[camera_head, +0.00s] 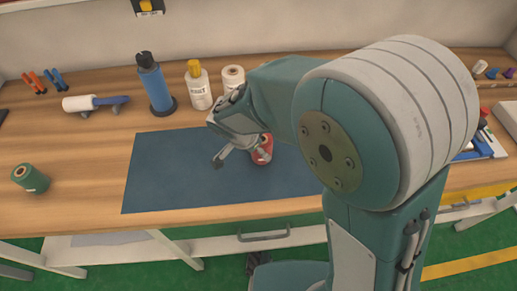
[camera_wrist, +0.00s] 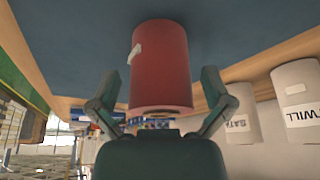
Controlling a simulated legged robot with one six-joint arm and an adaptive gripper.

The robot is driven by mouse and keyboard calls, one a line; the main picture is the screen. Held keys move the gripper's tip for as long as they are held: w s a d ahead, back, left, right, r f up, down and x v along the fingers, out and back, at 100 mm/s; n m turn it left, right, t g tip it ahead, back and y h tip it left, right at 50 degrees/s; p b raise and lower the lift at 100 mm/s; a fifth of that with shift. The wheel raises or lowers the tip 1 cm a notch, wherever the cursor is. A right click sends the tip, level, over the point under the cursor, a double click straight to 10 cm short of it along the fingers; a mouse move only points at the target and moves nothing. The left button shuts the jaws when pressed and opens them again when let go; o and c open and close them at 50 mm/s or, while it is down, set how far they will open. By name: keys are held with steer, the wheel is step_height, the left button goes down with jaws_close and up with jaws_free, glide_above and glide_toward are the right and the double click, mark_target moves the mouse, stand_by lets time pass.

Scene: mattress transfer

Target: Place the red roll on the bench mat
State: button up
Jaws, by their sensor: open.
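The red roll (camera_head: 262,152) stands on the blue bench mat (camera_head: 165,180), partly hidden behind my gripper and arm in the head view. My gripper (camera_head: 240,156) is just by the roll, over the mat. In the wrist view the picture is upside down: the red roll (camera_wrist: 160,65) has its far end against the blue mat (camera_wrist: 85,45). There my open gripper (camera_wrist: 161,78) has one finger on each side of the roll. A small gap shows beside the fingers; light contact cannot be ruled out.
Behind the mat stand a blue bottle (camera_head: 154,85), a white bottle (camera_head: 198,88) and a white roll (camera_head: 232,76). A green roll (camera_head: 30,178) lies at the left. A lint roller (camera_head: 95,102) and pliers (camera_head: 45,81) are at the back left. The mat's left part is clear.

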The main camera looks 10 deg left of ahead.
steer(key=v, duration=1)
steer(key=shift+s+r, duration=0.1)
steer(key=shift+r, duration=0.05)
steer(key=s+d+r+n+y, duration=0.1)
steer(key=s+d+r+n, duration=0.1)
steer(key=d, duration=0.6)
steer(key=s+d+r+n+t+y, duration=0.1)
steer(key=s+d+r+n, duration=0.2)
steer(key=d, duration=0.4)
steer(key=s+d+r+n+t+y, duration=0.1)
steer(key=s+d+r+n, duration=0.2)
steer(key=s+d, duration=0.3)
steer(key=d+r, duration=0.1)
steer(key=d, duration=0.1)
steer(key=shift+d, duration=0.4)
steer(key=shift+r, duration=0.1)
